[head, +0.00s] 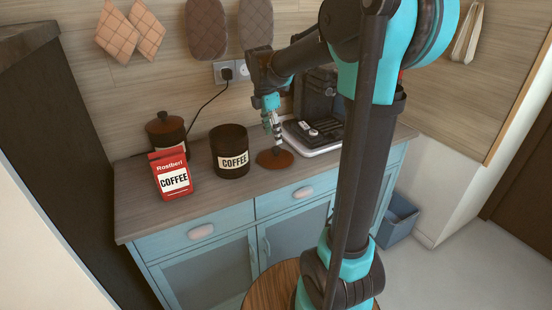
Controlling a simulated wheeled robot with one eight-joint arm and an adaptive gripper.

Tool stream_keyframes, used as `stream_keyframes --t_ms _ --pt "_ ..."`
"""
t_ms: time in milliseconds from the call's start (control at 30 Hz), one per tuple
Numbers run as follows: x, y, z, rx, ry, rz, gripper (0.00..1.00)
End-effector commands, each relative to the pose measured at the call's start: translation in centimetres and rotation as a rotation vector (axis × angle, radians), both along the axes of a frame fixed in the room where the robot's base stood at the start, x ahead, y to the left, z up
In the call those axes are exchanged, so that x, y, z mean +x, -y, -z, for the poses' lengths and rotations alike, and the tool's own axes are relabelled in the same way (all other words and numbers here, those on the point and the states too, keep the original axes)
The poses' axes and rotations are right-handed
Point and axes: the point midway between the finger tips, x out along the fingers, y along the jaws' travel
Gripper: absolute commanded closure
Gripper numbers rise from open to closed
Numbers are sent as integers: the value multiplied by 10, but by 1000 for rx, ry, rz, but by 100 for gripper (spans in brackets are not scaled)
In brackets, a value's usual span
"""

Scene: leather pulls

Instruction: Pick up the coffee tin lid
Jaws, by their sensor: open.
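The coffee tin lid (274,158) is a flat, round, reddish-brown disc with a small knob. It lies on the wooden counter to the right of the open coffee tin (229,152), which is dark with a cream COFFEE label. My gripper (277,140) points down directly above the lid, with its fingers close to the knob. It is open, and I cannot tell whether the fingers touch the lid. The fingers partly hide the lid's middle.
A red coffee bag (171,174) and a dark lidded canister (166,131) stand on the counter (135,200) at the left. A cable runs to the wall socket.

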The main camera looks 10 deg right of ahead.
Motion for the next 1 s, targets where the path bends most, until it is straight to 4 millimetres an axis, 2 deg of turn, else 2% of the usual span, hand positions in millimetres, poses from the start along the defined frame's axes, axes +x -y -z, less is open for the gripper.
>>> stream_keyframes --t_ms 100,333,600,933,1000 --pt "1 2 14 0 0 1 47" --pt "2 5 28 0 0 1 47" --pt "4 12 64 0 0 2 47" --pt "4 13 70 0 0 1 47" --pt "4 13 70 0 0 1 55"
